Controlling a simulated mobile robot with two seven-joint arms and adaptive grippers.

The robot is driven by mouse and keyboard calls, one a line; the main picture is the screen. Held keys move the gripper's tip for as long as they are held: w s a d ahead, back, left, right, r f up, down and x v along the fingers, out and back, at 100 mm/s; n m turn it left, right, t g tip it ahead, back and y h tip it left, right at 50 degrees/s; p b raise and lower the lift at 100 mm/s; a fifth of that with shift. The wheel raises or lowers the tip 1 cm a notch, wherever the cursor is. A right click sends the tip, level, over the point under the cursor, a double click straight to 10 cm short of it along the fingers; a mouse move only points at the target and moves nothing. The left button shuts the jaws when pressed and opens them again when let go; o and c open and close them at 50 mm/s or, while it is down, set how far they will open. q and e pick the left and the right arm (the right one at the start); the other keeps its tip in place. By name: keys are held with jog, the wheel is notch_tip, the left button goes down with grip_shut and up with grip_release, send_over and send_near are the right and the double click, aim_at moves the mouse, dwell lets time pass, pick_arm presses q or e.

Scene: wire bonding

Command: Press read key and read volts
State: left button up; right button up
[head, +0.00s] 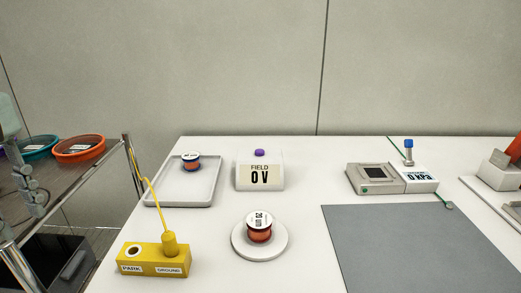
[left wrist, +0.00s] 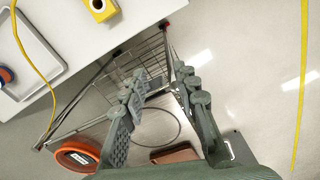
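A white field meter (head: 260,176) stands on the white table in the head view. Its front display reads "FIELD 0 V". A purple key (head: 260,152) sits on its top, with nothing touching it. My left gripper (left wrist: 160,72) is open and empty in the left wrist view, with its two fingers apart above the floor and a wire shelf. Part of it shows at the left edge of the head view, beside the table and far from the meter. My right gripper is not in view.
A yellow block (head: 150,262) marked PARK and GROUND holds a corded yellow plug. A tray (head: 160,203) with a spool, a round stand (head: 277,250) with another spool, a grey device (head: 375,180) and a grey mat (head: 410,250) share the table. A shelf cart (head: 70,180) stands left.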

pick_arm(q)
grip_shut()
dwell(1.1)
